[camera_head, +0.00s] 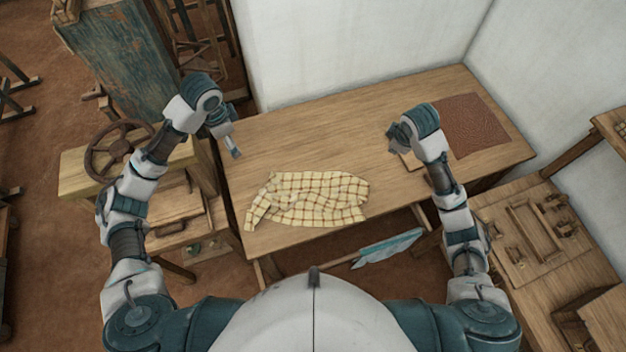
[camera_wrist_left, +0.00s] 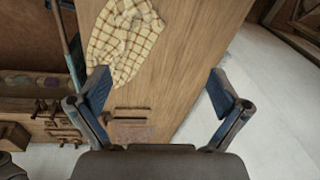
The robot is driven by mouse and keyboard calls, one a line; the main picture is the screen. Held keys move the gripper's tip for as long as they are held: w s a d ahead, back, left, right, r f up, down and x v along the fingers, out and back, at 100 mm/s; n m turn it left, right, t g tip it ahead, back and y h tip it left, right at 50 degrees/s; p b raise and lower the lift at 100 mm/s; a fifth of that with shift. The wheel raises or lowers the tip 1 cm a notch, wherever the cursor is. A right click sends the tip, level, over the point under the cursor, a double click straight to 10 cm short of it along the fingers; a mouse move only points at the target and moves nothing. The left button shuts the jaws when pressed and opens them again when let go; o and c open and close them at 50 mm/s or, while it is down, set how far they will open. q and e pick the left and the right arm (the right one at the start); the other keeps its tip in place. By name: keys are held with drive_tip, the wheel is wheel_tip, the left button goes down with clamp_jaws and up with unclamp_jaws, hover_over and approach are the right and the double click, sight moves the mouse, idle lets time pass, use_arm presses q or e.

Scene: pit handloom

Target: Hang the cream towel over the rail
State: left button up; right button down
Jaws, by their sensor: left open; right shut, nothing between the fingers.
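The cream towel (camera_head: 310,198), checked with brown lines, lies spread and slightly rumpled on the wooden table near its front edge. It also shows in the left wrist view (camera_wrist_left: 125,42). A rail (camera_head: 338,261) runs low along the table's front side, with a pale blue cloth (camera_head: 388,248) over its right part. My left gripper (camera_head: 236,152) is open and empty above the table's left part, behind and left of the towel; its open fingers show in the left wrist view (camera_wrist_left: 160,82). My right gripper (camera_head: 408,160) is shut and empty over the right part, apart from the towel.
A brown woven mat (camera_head: 468,124) lies at the table's (camera_head: 320,125) back right. A small wooden piece shows beside my right gripper. White walls stand behind and right. A handwheel (camera_head: 118,148) is at the left, a wooden bench (camera_head: 535,235) at the right. The table's middle is clear.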

drive_tip(key=shift+d, duration=0.25)
drive_tip(key=c, duration=1.4)
unclamp_jaws()
drive_tip(key=shift+a, duration=0.25)
drive_tip(key=shift+o, duration=0.8)
drive_tip(key=shift+d, duration=0.3)
drive_tip(key=o, duration=0.4)
drive_tip(key=shift+d, duration=0.15)
use_arm(q)
wheel_tip(320, 180, up, 12)
drive_tip(key=s+d, duration=0.1)
drive_tip(key=shift+s+d+f, duration=0.25)
drive_tip(key=shift+s+d, duration=0.05)
drive_tip(key=shift+d, duration=0.05)
use_arm(e)
drive_tip(key=shift+o, duration=0.5)
drive_tip(key=shift+d+f, duration=0.1)
drive_tip(key=shift+d, duration=0.15)
drive_tip(key=o, duration=0.7)
drive_tip(key=shift+a, duration=0.25)
use_arm(q)
drive_tip(key=shift+a+f, duration=0.1)
drive_tip(key=shift+a, duration=0.6)
use_arm(e)
drive_tip(key=shift+o, duration=0.2)
drive_tip(key=shift+a, duration=0.4)
